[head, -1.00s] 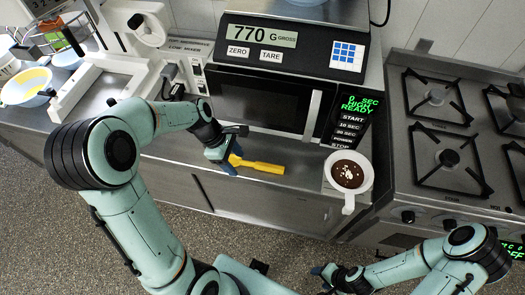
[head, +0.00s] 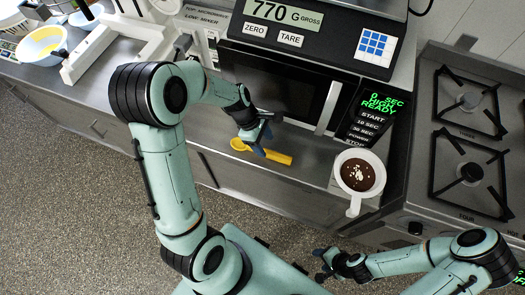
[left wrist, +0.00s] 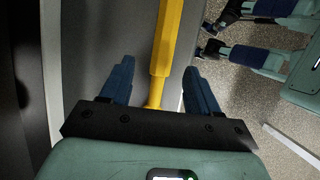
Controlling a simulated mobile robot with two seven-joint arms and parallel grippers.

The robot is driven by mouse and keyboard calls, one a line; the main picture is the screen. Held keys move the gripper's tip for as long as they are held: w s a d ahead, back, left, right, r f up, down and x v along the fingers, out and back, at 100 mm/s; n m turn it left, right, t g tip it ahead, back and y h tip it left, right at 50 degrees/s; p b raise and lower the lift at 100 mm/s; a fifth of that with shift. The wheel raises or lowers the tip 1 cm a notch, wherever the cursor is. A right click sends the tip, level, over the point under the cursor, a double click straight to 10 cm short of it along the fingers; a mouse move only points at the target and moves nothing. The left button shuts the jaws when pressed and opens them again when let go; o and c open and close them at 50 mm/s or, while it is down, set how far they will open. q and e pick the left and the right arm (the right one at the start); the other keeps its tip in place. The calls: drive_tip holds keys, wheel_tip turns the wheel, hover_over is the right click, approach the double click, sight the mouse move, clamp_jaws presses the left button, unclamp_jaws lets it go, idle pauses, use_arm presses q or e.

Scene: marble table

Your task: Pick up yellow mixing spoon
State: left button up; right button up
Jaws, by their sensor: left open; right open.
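The yellow mixing spoon (head: 279,158) lies on the steel counter in front of the microwave, its round bowl end to the left and its handle to the right. In the left wrist view the yellow handle (left wrist: 167,38) runs between my blue fingers in the picture, with gaps on both sides. My left gripper (head: 260,141) is open over the spoon and hides part of it; it also shows in the left wrist view (left wrist: 159,82). I cannot tell how far above the handle it is. My right gripper (head: 322,264) is open and empty, low in front of the counter.
A white mug (head: 359,174) with dark brown contents stands right of the spoon. The microwave (head: 270,78) with a scale (head: 310,35) on top is behind. A stove (head: 468,140) is at the right. A white bowl (head: 42,45) is far left.

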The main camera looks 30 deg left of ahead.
use_arm(q)
drive_tip(key=x, duration=0.5)
drive_tip(key=shift+s+d+b, duration=0.1)
drive_tip(key=shift+s+b, duration=0.1)
drive_tip(key=shift+b, duration=0.1)
drive_tip(key=shift+r, duration=0.1)
clamp_jaws()
use_arm(e)
drive_tip(key=shift+s+f, duration=0.35)
drive_tip(key=shift+f, duration=0.05)
use_arm(q)
drive_tip(key=shift+r, duration=0.15)
wheel_tip(320, 180, up, 13)
drive_tip(key=p, duration=0.3)
wheel_tip(320, 180, up, 7)
hover_over(270, 152)
drive_tip(key=shift+s, duration=0.1)
use_arm(e)
drive_tip(key=w+r, duration=0.4)
drive_tip(key=shift+w, duration=0.2)
drive_tip(key=shift+r, duration=0.1)
